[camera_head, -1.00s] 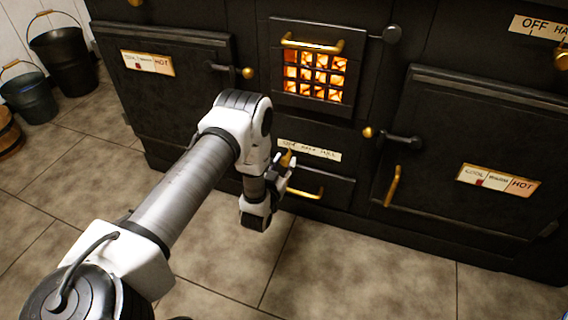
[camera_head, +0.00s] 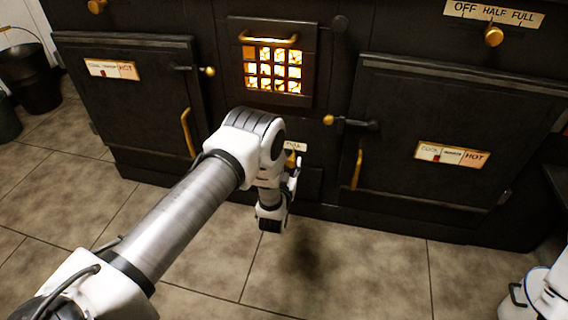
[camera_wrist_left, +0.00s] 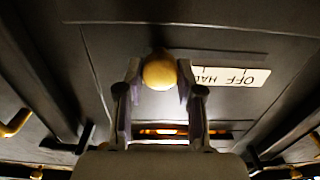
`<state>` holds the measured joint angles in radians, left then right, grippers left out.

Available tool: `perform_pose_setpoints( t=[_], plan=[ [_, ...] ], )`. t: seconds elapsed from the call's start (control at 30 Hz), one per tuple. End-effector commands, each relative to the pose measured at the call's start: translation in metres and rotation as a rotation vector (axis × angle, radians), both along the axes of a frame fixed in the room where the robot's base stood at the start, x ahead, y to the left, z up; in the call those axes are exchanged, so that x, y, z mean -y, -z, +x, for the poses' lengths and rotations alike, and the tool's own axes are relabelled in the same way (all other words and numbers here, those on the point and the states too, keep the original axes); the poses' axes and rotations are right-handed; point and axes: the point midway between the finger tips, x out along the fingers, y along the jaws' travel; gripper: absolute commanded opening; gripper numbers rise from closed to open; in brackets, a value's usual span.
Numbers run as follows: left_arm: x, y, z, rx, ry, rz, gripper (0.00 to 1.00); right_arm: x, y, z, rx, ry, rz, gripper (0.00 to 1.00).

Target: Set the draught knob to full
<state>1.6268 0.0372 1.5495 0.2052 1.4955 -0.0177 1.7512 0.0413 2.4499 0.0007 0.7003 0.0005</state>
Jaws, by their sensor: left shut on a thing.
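The brass knob (camera_head: 291,158) sits low on the black stove, below the fire grate. Its OFF–HALF–FULL label (camera_head: 295,146) is mostly hidden by my arm in the head view; only its right end shows. My left gripper (camera_head: 292,164) is shut on this knob. In the wrist view, the round knob (camera_wrist_left: 159,72) lies between the fingertips of my left gripper (camera_wrist_left: 158,80). The label there (camera_wrist_left: 235,77) is upside down, with OFF and part of HALF readable to the right of the knob. The knob stands at the FULL end.
A similar knob (camera_head: 493,36) with its own OFF–HALF–FULL label is at upper right. Oven doors with brass handles (camera_head: 357,169) flank the glowing grate (camera_head: 272,68). A bucket (camera_head: 36,75) stands at far left. The tiled floor in front is clear.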

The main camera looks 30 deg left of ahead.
Motion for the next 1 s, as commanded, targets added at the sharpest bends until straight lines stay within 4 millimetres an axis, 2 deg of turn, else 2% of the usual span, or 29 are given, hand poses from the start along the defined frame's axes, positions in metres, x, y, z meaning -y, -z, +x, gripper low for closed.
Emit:
perform_pose_setpoints(
  t=[0.1,0.13,0.17,0.2,0.47,0.57,0.67,0.9,1.0],
  plan=[
    [0.004,0.0,0.001,0.001,0.012,0.0,0.0,0.0,0.0,0.0,0.0,0.0,0.0,0.0],
    [0.004,0.0,0.001,0.001,0.012,0.0,0.47,0.0,0.0,0.0,0.0,0.0,0.0,0.0],
    [0.004,0.0,0.001,0.001,0.013,0.0,0.57,0.0,0.0,0.0,0.0,0.0,0.0,0.0],
    [0.004,0.0,0.001,0.001,0.012,0.0,0.6,0.0,0.0,0.0,0.0,0.0,0.0,0.0],
    [0.003,0.0,0.0,0.0,0.008,0.0,0.6,0.0,0.0,0.0,0.0,0.0,0.0,0.0],
    [0.004,0.001,-0.006,-0.002,0.008,0.0,0.6,0.0,0.0,0.0,0.0,0.0,0.0,0.0],
    [0.008,0.001,-0.022,-0.003,0.009,0.0,0.6,0.0,0.0,0.0,0.0,0.0,0.0,0.0],
    [0.024,0.001,-0.081,-0.004,0.012,0.0,0.6,0.0,0.0,0.0,0.0,0.0,0.0,0.0],
    [0.029,0.001,-0.101,-0.003,0.011,0.0,0.6,0.0,0.0,0.0,0.0,0.0,0.0,0.0]
  ],
)
